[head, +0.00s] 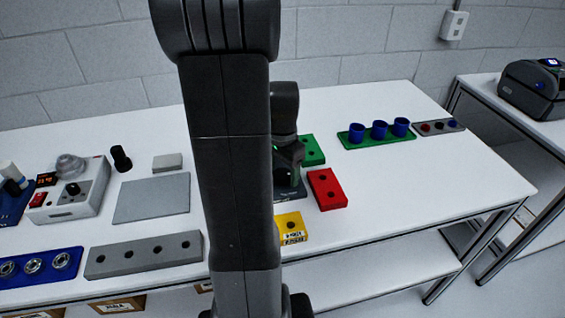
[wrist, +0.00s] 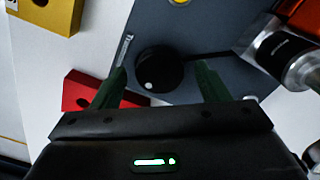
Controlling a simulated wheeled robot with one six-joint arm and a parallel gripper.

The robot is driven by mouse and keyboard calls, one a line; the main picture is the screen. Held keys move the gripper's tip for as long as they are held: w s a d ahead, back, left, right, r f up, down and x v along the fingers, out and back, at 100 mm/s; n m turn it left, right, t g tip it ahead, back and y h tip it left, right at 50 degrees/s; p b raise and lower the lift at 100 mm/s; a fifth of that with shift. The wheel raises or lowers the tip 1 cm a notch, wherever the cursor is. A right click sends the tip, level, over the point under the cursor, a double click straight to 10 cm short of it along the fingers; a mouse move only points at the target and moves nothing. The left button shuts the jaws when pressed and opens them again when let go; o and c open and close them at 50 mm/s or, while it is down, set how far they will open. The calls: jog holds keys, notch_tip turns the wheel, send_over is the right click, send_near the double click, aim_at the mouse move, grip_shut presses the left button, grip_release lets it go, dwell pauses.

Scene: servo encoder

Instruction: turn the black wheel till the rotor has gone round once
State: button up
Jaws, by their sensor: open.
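The black wheel (wrist: 152,72) is a round knob with a white dot near its lower edge, on a dark grey plate (wrist: 195,20) in the wrist view. My gripper (wrist: 163,68) is open, with one green finger on each side of the wheel. I cannot tell whether either finger touches it. A silver and black cylinder (wrist: 283,58) sits at the right of the plate; I cannot tell whether it is the rotor. In the head view my gripper (head: 290,155) is over the plate, and my arm hides much of this area.
A red block (head: 327,188), a yellow block (head: 291,228) and a green block (head: 312,150) stand close around the plate. Blue cups on a green strip (head: 350,143) are at the back right. A grey bar with holes (head: 145,254) and a white box with a knob (head: 85,196) are left.

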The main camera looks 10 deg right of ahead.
aim_at(282, 173)
notch_tip(282, 173, up, 14)
dwell(0.4)
jog(key=shift+f, duration=0.25)
notch_tip(282, 173, down, 14)
jog(key=shift+r, duration=0.15)
dwell(0.4)
